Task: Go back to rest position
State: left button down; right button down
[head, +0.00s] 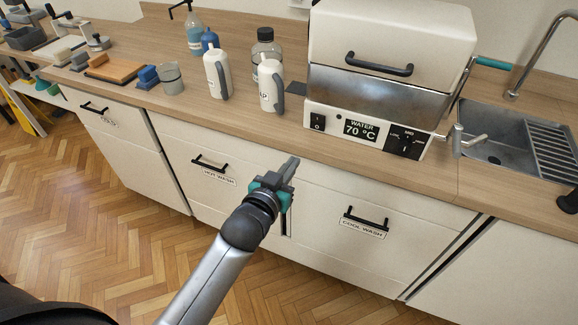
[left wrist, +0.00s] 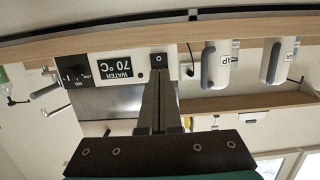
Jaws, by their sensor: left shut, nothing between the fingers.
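My left gripper (head: 290,167) is shut and empty in the head view. It is in front of the counter, near its front edge, below the white water machine (head: 375,100). In the left wrist view, which looks upside down, its closed fingers (left wrist: 159,85) point toward the counter edge and the machine's front panel (left wrist: 118,73). They appear apart from any object. A small dark part at the right edge of the head view (head: 568,201) may belong to my right arm, but its fingers do not show.
A metal sink (head: 490,128) is at the right. Drawers with black handles (head: 365,222) face the open parquet floor (head: 110,230).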

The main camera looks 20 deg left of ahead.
pick_arm(q)
jog(key=shift+s, duration=0.55)
jog(key=s+f+g, duration=0.2)
jog(key=s+f, duration=0.2)
jog(key=f, duration=0.5)
jog(key=s+f+g, duration=0.3)
jog(key=s+f, duration=0.2)
jog(key=f, duration=0.4)
jog(key=s+f+g, duration=0.2)
jog(key=s+f, duration=0.2)
jog(key=f, duration=0.5)
jog(key=s+a+f+m+g, duration=0.1)
jog(key=s+f+g, duration=0.3)
jog(key=s, duration=1)
jog(key=s+a+f+g, duration=0.1)
jog(key=s+f+g, duration=0.2)
jog(key=s+f, duration=0.8)
jog(key=s, duration=0.4)
jog(key=shift+m+g+y+b, duration=0.3)
jog(key=shift+m+g+y, duration=0.1)
jog(key=shift+f, duration=0.1)
